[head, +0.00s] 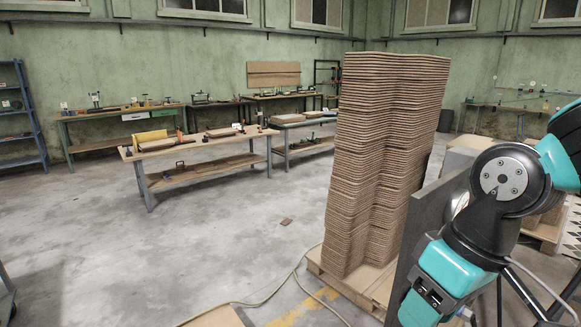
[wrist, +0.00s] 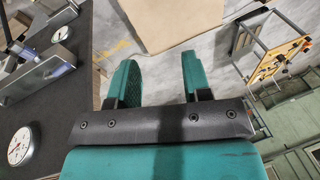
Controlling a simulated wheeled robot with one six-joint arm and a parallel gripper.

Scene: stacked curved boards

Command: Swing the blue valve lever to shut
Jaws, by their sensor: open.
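My gripper (wrist: 158,75) shows in the wrist view, with its two teal fingers apart and nothing between them. I cannot make out the blue valve lever for certain in either view. At the left of the wrist view is a dark panel or bench top (wrist: 75,110). It carries a round white dial gauge (wrist: 20,146) and a grey metal block (wrist: 38,78). A small bluish part (wrist: 17,48) shows near the upper left edge, too cut off to identify. My gripper's fingers are to the right of these, apart from them. In the head view my gripper is not seen.
In the head view a tall stack of curved brown boards (head: 385,150) stands on a pallet (head: 355,284), beside a dark upright panel (head: 421,222) next to my arm. Workbenches (head: 200,150) line the back. A cable (head: 290,275) crosses the otherwise largely clear floor.

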